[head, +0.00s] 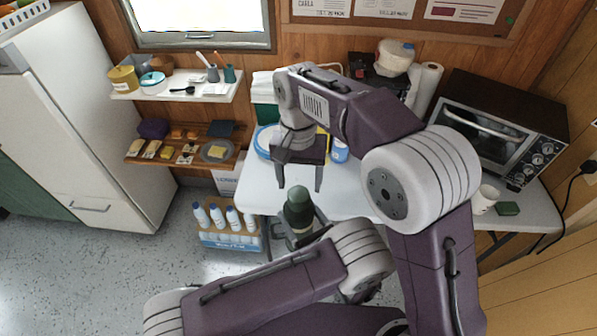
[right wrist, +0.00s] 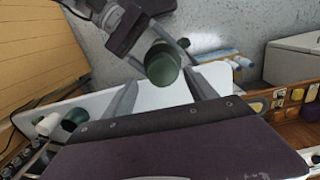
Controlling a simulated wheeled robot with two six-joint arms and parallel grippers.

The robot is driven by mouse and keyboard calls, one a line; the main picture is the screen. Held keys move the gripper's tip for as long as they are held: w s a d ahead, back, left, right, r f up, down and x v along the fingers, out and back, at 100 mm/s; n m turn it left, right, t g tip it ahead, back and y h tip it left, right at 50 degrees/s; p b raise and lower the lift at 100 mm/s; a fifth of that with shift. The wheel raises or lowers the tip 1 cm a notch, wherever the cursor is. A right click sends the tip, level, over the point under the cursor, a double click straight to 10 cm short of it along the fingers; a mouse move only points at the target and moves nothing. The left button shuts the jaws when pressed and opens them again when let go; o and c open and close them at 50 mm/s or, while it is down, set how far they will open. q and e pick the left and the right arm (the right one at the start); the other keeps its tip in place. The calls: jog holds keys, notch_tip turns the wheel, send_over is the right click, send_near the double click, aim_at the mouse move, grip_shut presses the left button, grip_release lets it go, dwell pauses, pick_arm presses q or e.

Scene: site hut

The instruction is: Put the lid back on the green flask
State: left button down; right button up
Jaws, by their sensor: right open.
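The green flask (head: 298,213) stands upright in front of the table's near edge, with a rounded dark green top that looks like its lid. In the right wrist view the flask (right wrist: 163,64) is seen from above. My left gripper (head: 300,232) has its fingers on both sides of the flask and appears closed on its body. My right gripper (head: 300,178) is open and empty, pointing down just above the flask top. Its two fingers frame the flask in the right wrist view. How firmly the lid is seated cannot be told.
The white table (head: 258,197) lies behind the flask. On it are a toaster oven (head: 490,120), a white mug (head: 484,199) and a small dark green object (head: 507,208). A crate of white bottles (head: 230,240) stands on the floor left. Wall shelves (head: 215,78) hold small items.

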aim_at(299, 193)
jog(key=n, duration=0.3)
jog(key=shift+r+n, duration=0.15)
jog(key=shift+n, duration=0.25)
jog(key=n, duration=0.5)
jog(key=shift+r+n, duration=0.3)
jog(key=shift+n, duration=0.1)
jog(key=n, duration=0.3)
jog(key=shift+r, duration=0.25)
jog(key=shift+w+r+n, duration=0.1)
jog(key=shift+r+n, duration=0.05)
jog(key=shift+n, duration=0.55)
jog(key=shift+w+a+r, duration=0.1)
jog(key=shift+r, duration=0.15)
jog(key=shift+f, duration=0.15)
notch_tip(299, 193, down, 8)
jog(key=shift+r, duration=0.1)
